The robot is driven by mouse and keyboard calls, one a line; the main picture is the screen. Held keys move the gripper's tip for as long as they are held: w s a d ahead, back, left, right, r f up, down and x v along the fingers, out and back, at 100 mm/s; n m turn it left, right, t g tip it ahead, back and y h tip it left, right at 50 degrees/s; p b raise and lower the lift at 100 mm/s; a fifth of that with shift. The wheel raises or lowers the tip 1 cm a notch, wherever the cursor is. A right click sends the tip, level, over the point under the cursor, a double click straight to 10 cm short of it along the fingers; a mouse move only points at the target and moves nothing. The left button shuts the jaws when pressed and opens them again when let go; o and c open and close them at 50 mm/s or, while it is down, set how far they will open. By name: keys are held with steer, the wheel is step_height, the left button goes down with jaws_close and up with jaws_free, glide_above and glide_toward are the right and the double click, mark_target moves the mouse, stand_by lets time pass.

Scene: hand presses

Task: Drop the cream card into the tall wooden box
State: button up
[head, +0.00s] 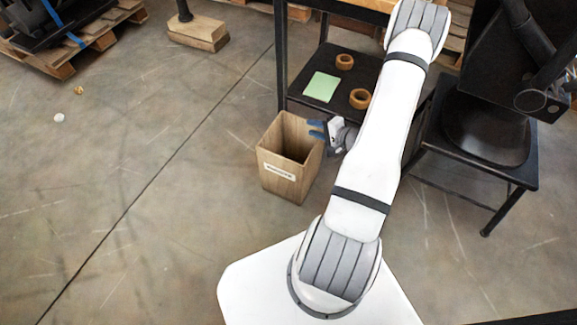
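The tall wooden box (284,176) stands upright on the floor, open at the top, with a white label on its front. Its inside is dark and I cannot see the bottom. My gripper (316,129) is over the right rear part of the box's opening. Its two blue fingers point left, with a gap between them, and nothing shows in the gap. I see no cream card. A pale green card (322,87) lies flat on the low black shelf (309,103) behind the box.
Two brown rings (345,62) (360,98) lie on the shelf near the green card. A black stand (480,145) is at the right. A wooden block (198,33) with a post stands at the back.

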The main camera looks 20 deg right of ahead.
steer(key=p+v, duration=0.1)
steer(key=v, duration=0.6)
steer(key=shift+s+r+p, duration=0.15)
steer(key=shift+p, duration=0.25)
steer(key=shift+d, duration=0.15)
steer(key=a+r+n+g+y+p, duration=0.2)
steer(key=a+r+n+g+p, duration=0.3)
steer(key=a+r, duration=0.7)
steer(key=a+r+n+g+y+p, duration=0.3)
steer(key=a+r+p, duration=0.4)
steer(key=r, duration=1)
steer(key=s+a+r+n+h+p, duration=0.1)
steer(key=s+r+n+h+p, duration=0.1)
steer(key=r, duration=0.8)
steer(key=s+a+r+n+g+h+p, duration=0.1)
steer(key=s+a+r+n+h+p, duration=0.1)
steer(key=s+r+h+p, duration=0.3)
steer(key=s+a+r+n+g+h+p, duration=0.1)
steer(key=s+a+r+n+h+p, duration=0.1)
steer(key=s+r+p, duration=0.3)
step_height(320, 180, up, 10)
steer(key=h+p, duration=0.1)
steer(key=p, duration=0.3)
steer(key=shift+s+f+h, duration=0.2)
steer(key=shift+h, duration=0.2)
